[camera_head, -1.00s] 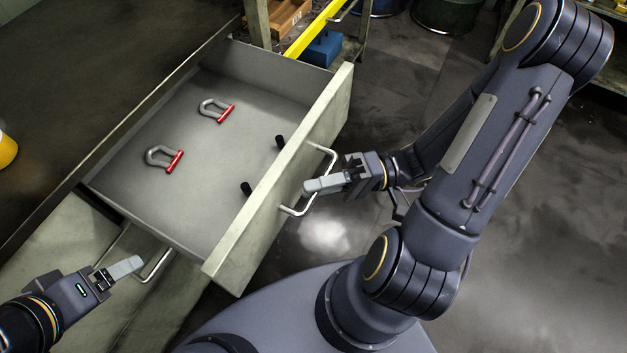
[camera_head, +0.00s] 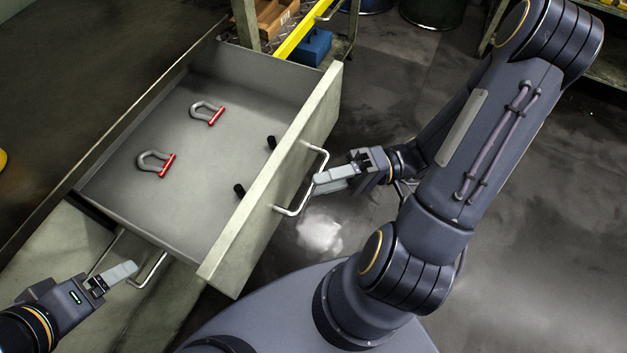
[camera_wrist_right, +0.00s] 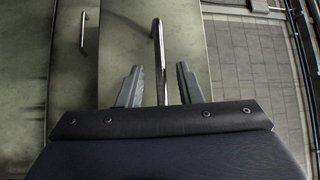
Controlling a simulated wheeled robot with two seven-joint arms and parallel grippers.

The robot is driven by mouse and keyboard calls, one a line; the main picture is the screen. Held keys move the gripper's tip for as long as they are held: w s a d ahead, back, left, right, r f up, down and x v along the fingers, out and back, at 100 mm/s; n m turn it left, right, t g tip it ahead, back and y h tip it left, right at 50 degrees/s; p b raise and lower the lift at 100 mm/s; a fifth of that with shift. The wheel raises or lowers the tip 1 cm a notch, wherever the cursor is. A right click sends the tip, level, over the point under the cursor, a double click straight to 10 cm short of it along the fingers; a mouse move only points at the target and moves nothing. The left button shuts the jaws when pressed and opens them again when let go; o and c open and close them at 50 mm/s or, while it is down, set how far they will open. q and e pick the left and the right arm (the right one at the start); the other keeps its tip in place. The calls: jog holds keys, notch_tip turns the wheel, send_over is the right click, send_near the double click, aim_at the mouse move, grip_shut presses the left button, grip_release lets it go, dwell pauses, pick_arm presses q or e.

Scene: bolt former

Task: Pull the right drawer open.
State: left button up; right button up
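The right drawer (camera_head: 205,171) is pulled well out, with its grey inside in plain view. Its front panel (camera_head: 262,190) carries a pale bar handle (camera_head: 302,192). My right gripper (camera_head: 334,180) is at this handle, its two fingers apart. In the right wrist view the handle bar (camera_wrist_right: 158,60) stands between the open fingers (camera_wrist_right: 160,85), with gaps on both sides. My left gripper (camera_head: 122,273) is by the handle (camera_head: 152,272) of the closed left drawer; whether its fingers are apart is unclear.
Two grey shackles with red pins, an upper (camera_head: 207,112) and a lower (camera_head: 156,162), lie in the drawer. Two short black pegs (camera_head: 271,142) (camera_head: 239,190) are inside the front panel. A blue box (camera_head: 312,46) and yellow bar (camera_head: 300,32) are behind. Floor right of the drawer is clear.

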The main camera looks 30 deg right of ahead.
jog(key=d, duration=0.5)
jog(key=shift+s+f, duration=0.3)
jog(key=shift+s, duration=0.1)
